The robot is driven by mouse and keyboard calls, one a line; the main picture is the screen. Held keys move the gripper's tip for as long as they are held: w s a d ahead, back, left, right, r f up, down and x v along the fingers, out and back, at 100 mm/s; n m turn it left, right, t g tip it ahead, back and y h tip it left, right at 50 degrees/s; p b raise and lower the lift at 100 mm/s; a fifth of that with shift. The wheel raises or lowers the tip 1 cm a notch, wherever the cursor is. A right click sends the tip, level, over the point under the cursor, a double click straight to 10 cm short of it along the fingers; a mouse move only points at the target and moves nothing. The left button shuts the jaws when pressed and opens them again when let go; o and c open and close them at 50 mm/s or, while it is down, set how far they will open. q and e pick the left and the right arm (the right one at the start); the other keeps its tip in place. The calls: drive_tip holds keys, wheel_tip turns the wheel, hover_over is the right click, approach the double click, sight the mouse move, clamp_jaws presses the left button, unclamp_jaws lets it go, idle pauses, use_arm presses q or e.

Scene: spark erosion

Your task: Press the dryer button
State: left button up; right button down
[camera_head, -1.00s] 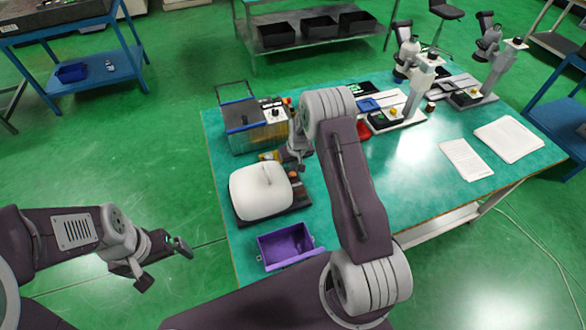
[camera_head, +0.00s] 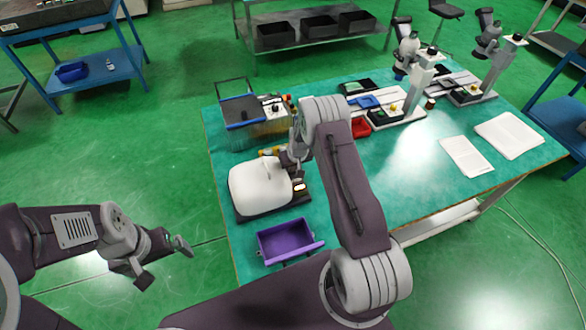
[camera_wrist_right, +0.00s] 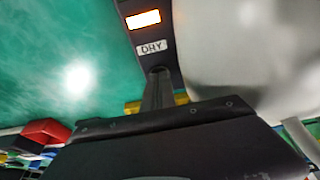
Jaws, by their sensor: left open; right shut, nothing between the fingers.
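The dryer (camera_head: 258,187) is a white rounded unit on a dark base at the table's left side. The right wrist view shows its dark panel with a "DRY" label (camera_wrist_right: 151,47) and a bright orange-white lit window (camera_wrist_right: 143,19). My right gripper (camera_head: 290,160) is shut and empty, low over the panel's far end. In the wrist view its fingertips (camera_wrist_right: 157,73) end right by the label; the button itself is not visible, and I cannot tell whether they touch it. My left gripper (camera_head: 168,260) is open and empty, off the table at the left.
A purple bin (camera_head: 286,240) sits in front of the dryer. Behind the dryer stands a box-shaped unit (camera_head: 262,128) with a dark top. A red bin (camera_head: 361,127), microscope-like stands (camera_head: 415,85) and papers (camera_head: 467,156) are further right. The table's middle right is clear.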

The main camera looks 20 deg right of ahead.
drive_tip(key=shift+s+a+f, duration=0.1)
drive_tip(key=shift+s+f, duration=0.2)
drive_tip(key=shift+f, duration=0.25)
drive_tip(key=r+p, duration=0.2)
drive_tip(key=r, duration=0.1)
drive_tip(key=r+p, duration=0.1)
drive_tip(key=r, duration=0.1)
drive_tip(key=shift+w+r+p, duration=0.25)
drive_tip(key=shift+w+p, duration=0.05)
drive_tip(key=shift+p, duration=0.1)
drive_tip(key=shift+s+r+b, duration=0.3)
drive_tip(key=shift+r+b, duration=0.25)
drive_tip(key=shift+b, duration=0.2)
wheel_tip(320, 180, up, 7)
hover_over(293, 174)
drive_tip(key=s, duration=0.2)
use_arm(q)
drive_tip(key=shift+w+d+r+b, duration=0.1)
drive_tip(key=shift+w+r+b, duration=0.1)
drive_tip(key=shift+r+b, duration=0.35)
use_arm(e)
drive_tip(key=shift+r, duration=0.35)
use_arm(q)
drive_tip(key=shift+r, duration=0.1)
